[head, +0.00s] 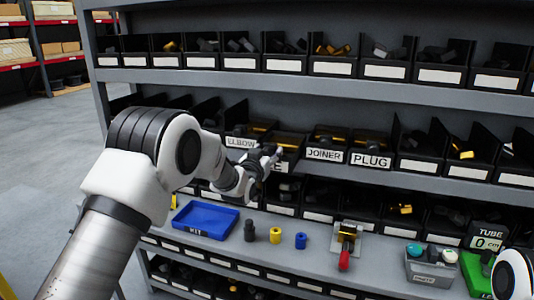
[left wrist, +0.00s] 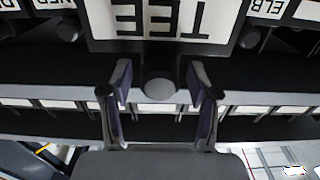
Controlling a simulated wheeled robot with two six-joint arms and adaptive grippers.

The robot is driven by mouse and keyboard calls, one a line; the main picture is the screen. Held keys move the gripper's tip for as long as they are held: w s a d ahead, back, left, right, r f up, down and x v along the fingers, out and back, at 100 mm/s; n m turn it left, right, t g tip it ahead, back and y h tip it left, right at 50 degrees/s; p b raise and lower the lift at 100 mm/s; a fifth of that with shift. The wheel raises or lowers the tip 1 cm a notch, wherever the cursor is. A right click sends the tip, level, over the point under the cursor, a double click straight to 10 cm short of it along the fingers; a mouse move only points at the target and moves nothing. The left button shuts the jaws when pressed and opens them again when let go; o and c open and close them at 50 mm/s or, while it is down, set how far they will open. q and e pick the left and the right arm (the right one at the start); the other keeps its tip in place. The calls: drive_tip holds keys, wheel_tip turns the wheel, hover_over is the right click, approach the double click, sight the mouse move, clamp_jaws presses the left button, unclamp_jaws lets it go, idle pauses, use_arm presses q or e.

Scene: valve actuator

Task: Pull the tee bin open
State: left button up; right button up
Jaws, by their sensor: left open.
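The tee bin (head: 289,140) is a black bin on the middle shelf, between the elbow bin (head: 240,142) and the joiner bin (head: 325,155). My left gripper (head: 272,155) is in front of it and hides most of its label. In the left wrist view, which is upside down, the white TEE label (left wrist: 165,20) fills the top. A round grey knob (left wrist: 160,85) below the label in the picture lies between the open fingers of my left gripper (left wrist: 160,77). I cannot tell whether the fingers touch it. My right gripper is out of view.
The plug bin (head: 370,160) is further right. On the worktop below are a blue tray (head: 206,220), small black, yellow and blue cylinders, a fixture with a red handle (head: 344,260) and a grey box (head: 431,268). Shelves lie above and below the bin row.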

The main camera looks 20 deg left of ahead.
use_arm(q)
drive_tip(key=shift+s+f, duration=0.15)
drive_tip(key=shift+s, duration=0.1)
drive_tip(key=s, duration=1.1)
drive_tip(key=shift+s+a, duration=0.2)
drive_tip(key=shift+s, duration=0.05)
